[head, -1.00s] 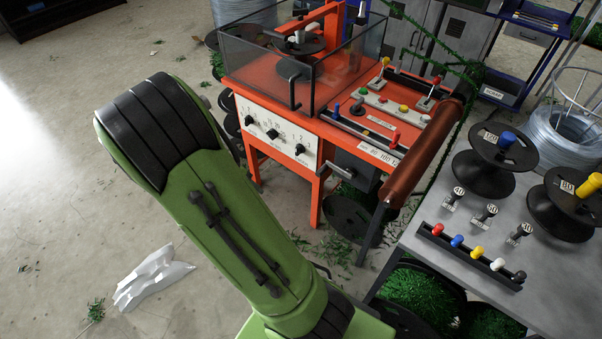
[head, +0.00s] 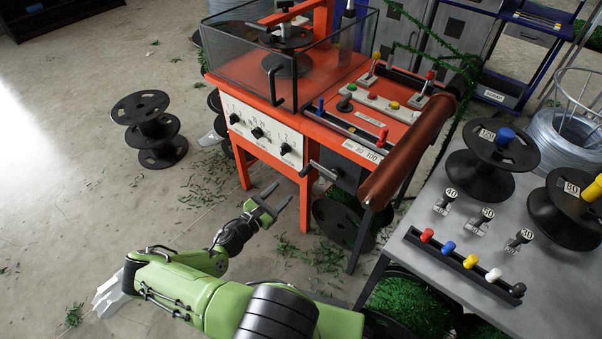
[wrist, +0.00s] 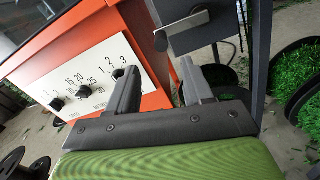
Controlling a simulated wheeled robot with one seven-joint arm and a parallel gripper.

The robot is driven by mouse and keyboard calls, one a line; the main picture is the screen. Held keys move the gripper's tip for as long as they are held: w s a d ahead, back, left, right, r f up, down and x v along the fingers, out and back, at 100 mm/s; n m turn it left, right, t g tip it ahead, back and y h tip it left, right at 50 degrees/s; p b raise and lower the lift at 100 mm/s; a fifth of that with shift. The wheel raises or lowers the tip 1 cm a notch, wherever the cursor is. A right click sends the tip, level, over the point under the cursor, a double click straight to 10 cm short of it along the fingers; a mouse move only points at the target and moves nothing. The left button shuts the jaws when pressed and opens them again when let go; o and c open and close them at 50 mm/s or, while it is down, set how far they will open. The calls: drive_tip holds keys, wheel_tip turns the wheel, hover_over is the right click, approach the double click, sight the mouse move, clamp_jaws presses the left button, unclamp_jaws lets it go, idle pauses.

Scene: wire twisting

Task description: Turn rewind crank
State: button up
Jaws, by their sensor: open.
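The crank also shows near the top middle of the wrist view (wrist: 184,27), above and beyond the fingertips. My gripper (head: 277,198) is open and empty, left of and a little below the crank in the head view. It does not touch the crank. In the wrist view, the two fingers of my gripper (wrist: 158,78) stand apart, pointing towards the machine's front.
A white dial panel (head: 262,137) with several black knobs is left of the crank. A grey table (head: 400,270) with spools and coloured handles stands at the right. A black spool (head: 150,128) stands on the floor at left. Green clippings lie around the machine.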

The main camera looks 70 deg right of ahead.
sight(299, 177)
drive_tip(key=b+x, duration=0.2)
drive_tip(key=x, duration=1)
drive_tip(key=shift+s+d, duration=0.1)
drive_tip(key=shift+s, duration=0.05)
clamp_jaws()
